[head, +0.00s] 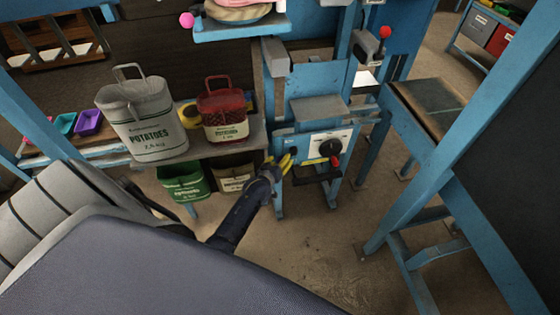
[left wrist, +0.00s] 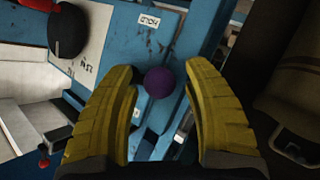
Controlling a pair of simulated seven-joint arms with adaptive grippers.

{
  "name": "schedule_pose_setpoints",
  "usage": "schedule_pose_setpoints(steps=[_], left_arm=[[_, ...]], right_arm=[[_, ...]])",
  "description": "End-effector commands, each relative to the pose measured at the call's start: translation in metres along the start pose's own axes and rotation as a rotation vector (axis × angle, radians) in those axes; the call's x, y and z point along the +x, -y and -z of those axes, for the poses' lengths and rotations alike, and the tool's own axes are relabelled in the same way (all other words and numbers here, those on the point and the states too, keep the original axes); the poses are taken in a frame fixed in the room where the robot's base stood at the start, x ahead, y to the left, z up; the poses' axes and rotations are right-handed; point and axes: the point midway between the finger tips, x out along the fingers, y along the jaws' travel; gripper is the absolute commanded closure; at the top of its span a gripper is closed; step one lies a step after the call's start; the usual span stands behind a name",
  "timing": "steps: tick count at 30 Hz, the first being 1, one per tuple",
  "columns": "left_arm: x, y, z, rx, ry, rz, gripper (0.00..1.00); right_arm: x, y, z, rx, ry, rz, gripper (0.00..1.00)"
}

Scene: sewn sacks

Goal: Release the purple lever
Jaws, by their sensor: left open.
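The purple lever's round knob (left wrist: 159,83) shows in the left wrist view, in front of a blue metal frame. It sits between the two yellow fingers of my left gripper (left wrist: 164,95), with a gap visible on each side. The gripper is open. In the head view my left gripper (head: 284,163) is at the lower left front of the blue machine (head: 318,78). I cannot make out the purple knob there; the gripper likely covers it. My right gripper is not in view.
A black dial (head: 331,147) on a white panel and a red handle (head: 335,161) are just right of the gripper. A potato sack (head: 140,120) and a red sack (head: 224,112) stand on a shelf to the left. Another lever has a red ball (head: 385,32).

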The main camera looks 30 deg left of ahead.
Motion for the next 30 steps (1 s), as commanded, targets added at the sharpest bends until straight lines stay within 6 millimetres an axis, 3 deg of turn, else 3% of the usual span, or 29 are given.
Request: schedule_pose_setpoints(steps=[8, 21, 30], left_arm=[[0.0004, -0.0002, 0.0001, 0.0, 0.0, 0.0, 0.48], [0.0003, -0.0004, 0.0, 0.0, 0.0, -0.001, 0.99], [0.0004, -0.0013, -0.0001, 0.001, 0.0, -0.001, 1.0]], right_arm=[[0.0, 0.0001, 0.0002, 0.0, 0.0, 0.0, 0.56], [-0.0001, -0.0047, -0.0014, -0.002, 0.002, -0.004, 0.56], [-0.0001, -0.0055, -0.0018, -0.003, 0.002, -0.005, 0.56]])
